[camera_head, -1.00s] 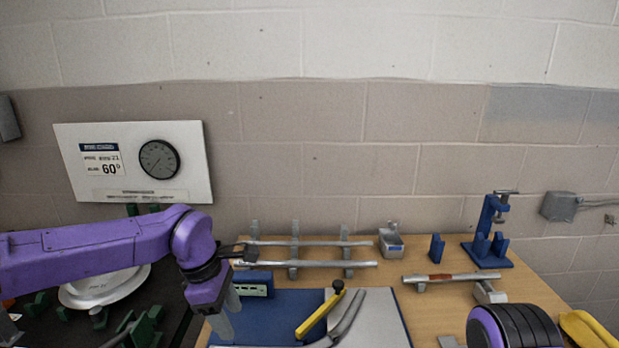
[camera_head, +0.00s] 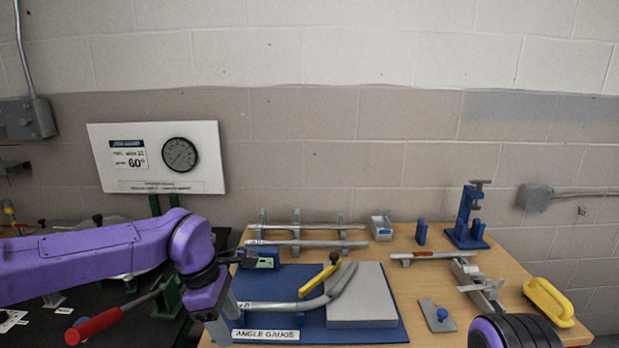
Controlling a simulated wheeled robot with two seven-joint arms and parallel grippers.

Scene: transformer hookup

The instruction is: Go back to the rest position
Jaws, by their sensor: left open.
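My left arm is purple and comes in from the left. Its left gripper (camera_head: 222,318) points down at the left edge of the wooden table, near the blue angle gauge board. The jaws are open, with nothing seen between them. Only a dark, purple-rimmed part of my right arm (camera_head: 515,332) shows at the bottom right; the right gripper is out of view.
The blue board (camera_head: 290,275) bears a bent grey pipe (camera_head: 308,303), a yellow-handled tool (camera_head: 320,279) and a grey plate (camera_head: 362,290). Straight pipes (camera_head: 308,243) lie on a rack behind. A blue vise (camera_head: 468,218) and yellow handle (camera_head: 548,301) are at right. A red-handled tool (camera_head: 95,325) is at left.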

